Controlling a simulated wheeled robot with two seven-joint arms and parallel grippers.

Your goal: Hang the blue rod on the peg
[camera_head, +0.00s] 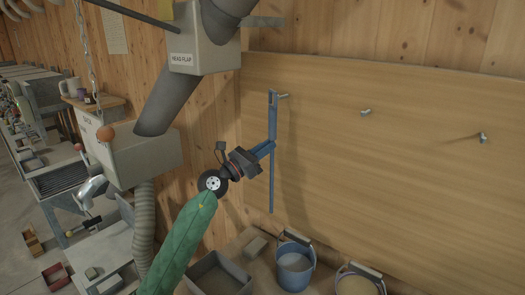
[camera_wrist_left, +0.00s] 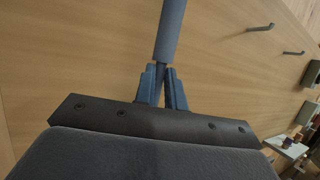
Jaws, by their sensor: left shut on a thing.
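The blue rod (camera_head: 272,185) hangs upright in front of the wooden board, with a slot near its top end. My left gripper (camera_head: 268,147) is shut on it around mid-length. In the left wrist view the rod (camera_wrist_left: 170,32) runs up from between the blue fingertips (camera_wrist_left: 164,85). A short metal peg (camera_head: 283,96) shows just right of the rod's top end. I cannot tell whether the peg passes through the slot. Two more pegs, a middle one (camera_head: 366,112) and a right one (camera_head: 483,138), stick out of the board and are bare. My right gripper is out of view.
The wooden board (camera_head: 420,200) is clear between the pegs. Below stand a blue bucket (camera_head: 294,268), a second bucket (camera_head: 357,284) and a grey bin (camera_head: 218,275). A grey box marked HEAD FLAP (camera_head: 205,60) with a thick pipe hangs at upper left.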

